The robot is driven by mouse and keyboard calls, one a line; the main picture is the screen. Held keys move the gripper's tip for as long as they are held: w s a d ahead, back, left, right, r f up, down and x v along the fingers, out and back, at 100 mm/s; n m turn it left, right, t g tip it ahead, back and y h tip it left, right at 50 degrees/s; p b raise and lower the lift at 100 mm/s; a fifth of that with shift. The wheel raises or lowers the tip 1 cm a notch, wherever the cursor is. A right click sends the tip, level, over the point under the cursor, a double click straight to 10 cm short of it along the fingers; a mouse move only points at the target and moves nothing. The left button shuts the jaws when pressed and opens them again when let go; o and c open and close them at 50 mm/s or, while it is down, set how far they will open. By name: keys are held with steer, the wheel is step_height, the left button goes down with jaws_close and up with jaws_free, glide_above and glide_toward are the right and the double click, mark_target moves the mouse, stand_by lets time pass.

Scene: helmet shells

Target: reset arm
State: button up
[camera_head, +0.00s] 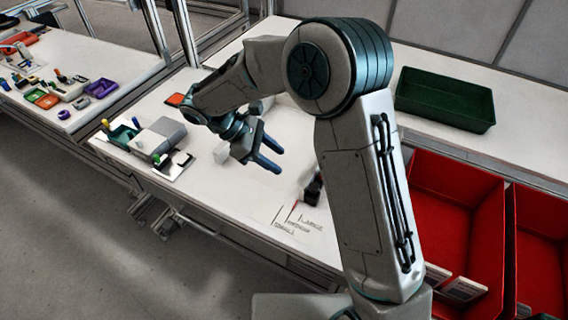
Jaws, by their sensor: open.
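My arm reaches over the white workbench (240,205) from the lower right. My gripper (272,154) is open above the middle of the bench, its two blue-tipped fingers pointing to the right. I see nothing between the fingers. No helmet shell is clearly recognisable.
A grey device (158,137) with green and yellow parts sits at the bench's left end. A green tray (444,98) stands at the back right. Red bins (455,205) are at the right. Printed size labels (299,225) mark the front. Another table (125,62) holds small coloured parts.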

steer(key=shift+a+r, duration=0.1)
stand_by(0.5)
steer(key=s+d+r+m+t+y, duration=0.1)
steer(key=s+d+r+m+y, duration=0.3)
steer(key=s+d+m, duration=0.4)
steer(key=s+d+r+m+t+y, duration=0.2)
steer(key=s+d+r+m+y, duration=0.2)
steer(key=s+d+m, duration=0.3)
steer(key=shift+s+d+m+t+y, duration=0.45)
steer(key=shift+d+m, duration=0.55)
steer(key=shift+d, duration=0.7)
steer(key=shift+w, duration=0.1)
